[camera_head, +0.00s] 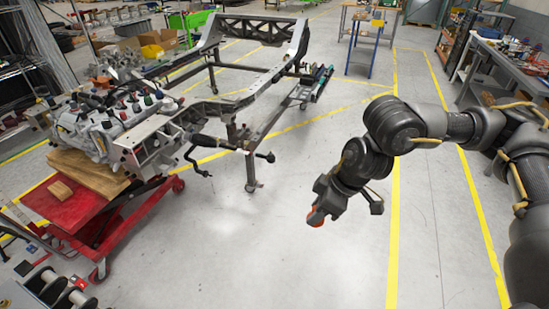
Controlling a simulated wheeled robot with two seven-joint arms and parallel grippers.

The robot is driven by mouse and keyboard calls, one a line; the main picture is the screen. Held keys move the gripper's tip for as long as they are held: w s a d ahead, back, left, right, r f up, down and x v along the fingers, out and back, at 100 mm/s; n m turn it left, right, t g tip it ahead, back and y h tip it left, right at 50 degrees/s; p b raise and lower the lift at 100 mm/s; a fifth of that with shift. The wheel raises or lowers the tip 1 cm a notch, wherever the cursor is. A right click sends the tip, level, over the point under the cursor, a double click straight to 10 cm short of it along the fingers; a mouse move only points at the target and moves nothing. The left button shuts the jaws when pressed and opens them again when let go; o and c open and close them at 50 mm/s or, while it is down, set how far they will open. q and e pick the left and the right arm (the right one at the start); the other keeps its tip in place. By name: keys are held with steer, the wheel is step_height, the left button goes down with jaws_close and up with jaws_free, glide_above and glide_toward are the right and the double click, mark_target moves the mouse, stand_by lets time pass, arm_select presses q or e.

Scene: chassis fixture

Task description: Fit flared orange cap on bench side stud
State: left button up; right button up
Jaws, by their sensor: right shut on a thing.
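My right gripper (319,210) comes in from the right and hangs over the open floor, to the right of the chassis. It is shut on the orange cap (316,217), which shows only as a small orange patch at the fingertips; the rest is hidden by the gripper. The cap's flare cannot be made out. The chassis frame (262,84) stands on supports, well apart from the gripper. I cannot pick out the bench side stud at this size. My left gripper is not in view.
A red lift cart (78,206) carries wooden blocks and an engine (100,122) at the left. A workbench (510,68) stands at the right and a blue-legged table (373,30) at the back. Grey floor with yellow lines is clear around the right gripper.

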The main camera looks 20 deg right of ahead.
steer(key=shift+f, duration=0.1)
stand_by(0.3)
steer(key=s+f+m, duration=0.2)
steer(key=f, duration=0.5)
steer(key=s+f+m+t+h, duration=0.1)
steer(key=s+f+m, duration=0.1)
steer(key=f, duration=0.4)
steer(key=shift+d+f+m+h, duration=0.15)
steer(key=shift+f+m+h, duration=0.2)
steer(key=shift+m, duration=0.25)
